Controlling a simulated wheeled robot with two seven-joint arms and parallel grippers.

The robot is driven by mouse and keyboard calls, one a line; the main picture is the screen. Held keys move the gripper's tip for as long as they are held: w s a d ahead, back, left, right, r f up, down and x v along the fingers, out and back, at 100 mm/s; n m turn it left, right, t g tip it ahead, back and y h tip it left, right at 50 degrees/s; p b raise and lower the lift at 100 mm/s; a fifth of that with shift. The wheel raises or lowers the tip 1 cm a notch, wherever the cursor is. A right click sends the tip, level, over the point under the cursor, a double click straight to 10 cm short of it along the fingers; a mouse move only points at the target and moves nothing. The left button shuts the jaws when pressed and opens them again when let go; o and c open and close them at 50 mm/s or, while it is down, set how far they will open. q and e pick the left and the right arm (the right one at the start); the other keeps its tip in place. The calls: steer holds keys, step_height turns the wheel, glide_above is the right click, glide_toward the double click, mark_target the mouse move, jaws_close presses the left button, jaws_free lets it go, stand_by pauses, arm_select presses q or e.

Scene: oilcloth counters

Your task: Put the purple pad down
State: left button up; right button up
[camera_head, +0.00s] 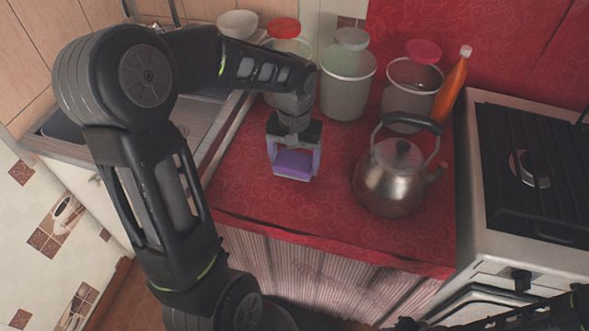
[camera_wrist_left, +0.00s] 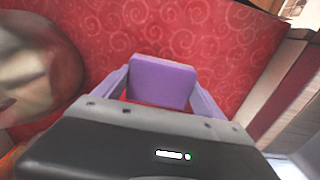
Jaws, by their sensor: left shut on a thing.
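The purple pad (camera_head: 293,164) is held between the fingers of my left gripper (camera_head: 294,172), over the red counter (camera_head: 240,185) left of the kettle. In the left wrist view the pad (camera_wrist_left: 162,80) sits between the two fingers, with the red patterned oilcloth (camera_wrist_left: 225,45) behind it. My left gripper is shut on the pad. I cannot tell whether the pad touches the cloth. My right gripper does not show.
A metal kettle (camera_head: 392,182) stands to the right of the gripper. Jars (camera_head: 346,85), a white bowl (camera_head: 238,24) and an orange bottle (camera_head: 451,88) stand behind. A stove (camera_head: 535,160) is at right, a sink at left. The counter's front strip is bare.

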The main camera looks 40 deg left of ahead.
mark_target(295, 172)
arm_select(q)
steer(key=shift+f, duration=0.1)
steer(key=shift+f, duration=1.75)
steer(key=shift+f, duration=0.2)
steer(key=o, duration=1.3)
steer(key=shift+c, duration=0.2)
step_height(295, 172, up, 12)
steer(key=shift+r, duration=0.25)
